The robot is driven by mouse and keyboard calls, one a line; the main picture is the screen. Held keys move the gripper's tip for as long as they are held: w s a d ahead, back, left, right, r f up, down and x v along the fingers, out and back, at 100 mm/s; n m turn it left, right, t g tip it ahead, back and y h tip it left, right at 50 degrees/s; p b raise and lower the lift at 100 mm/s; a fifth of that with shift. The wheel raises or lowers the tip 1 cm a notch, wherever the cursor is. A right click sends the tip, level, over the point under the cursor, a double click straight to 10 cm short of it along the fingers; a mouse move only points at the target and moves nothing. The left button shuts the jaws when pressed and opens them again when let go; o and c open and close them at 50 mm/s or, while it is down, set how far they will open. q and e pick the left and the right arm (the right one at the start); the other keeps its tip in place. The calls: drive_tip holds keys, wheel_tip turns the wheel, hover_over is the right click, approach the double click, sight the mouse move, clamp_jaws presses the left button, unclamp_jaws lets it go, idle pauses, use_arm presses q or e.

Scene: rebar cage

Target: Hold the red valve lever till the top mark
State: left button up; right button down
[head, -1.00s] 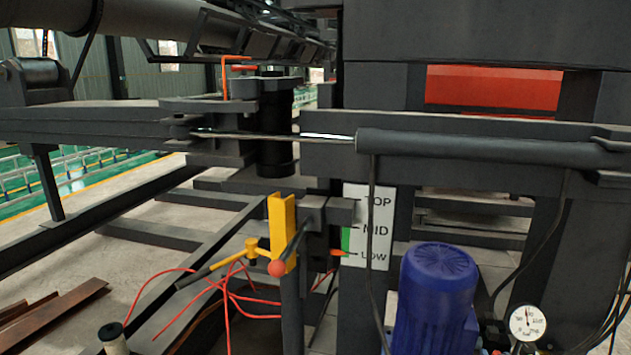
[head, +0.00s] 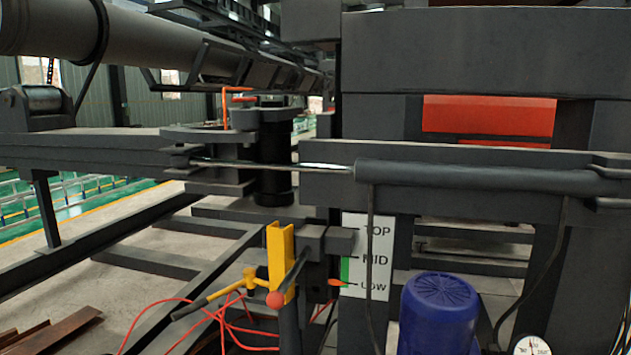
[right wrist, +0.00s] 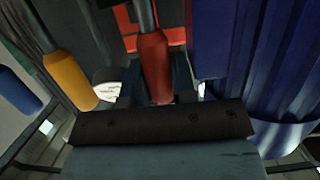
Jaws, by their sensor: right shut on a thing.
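In the right wrist view the red valve lever (right wrist: 155,62) has a thick red grip on a grey rod, with its near end at my right gripper (right wrist: 160,118). The gripper is shut on it; the dark pad hides the contact. A white scale plate (head: 378,262) in the head view reads TOP, MID and LOW. An orange pointer (head: 338,283) is level with LOW, and a green strip (head: 345,269) shows by MID. My left gripper is in neither view.
A yellow-gripped lever (right wrist: 70,82) and a blue grip (right wrist: 18,92) stand left of the red one. A blue motor (head: 440,310) is close on the right. A gauge (head: 530,346) is cut off at the bottom edge. Red hoses (head: 160,312) lie lower left.

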drive_tip(key=shift+s+f+t+b, duration=0.1)
drive_tip(key=shift+s+t+b, duration=0.2)
drive_tip(key=shift+b, duration=0.05)
drive_tip(key=shift+s+a, duration=0.1)
drive_tip(key=shift+s, duration=0.05)
idle(0.3)
drive_tip(key=shift+s+a+t+h+b, duration=0.1)
drive_tip(key=shift+s+t+h+b, duration=0.2)
drive_tip(key=shift+s+t+b, duration=0.25)
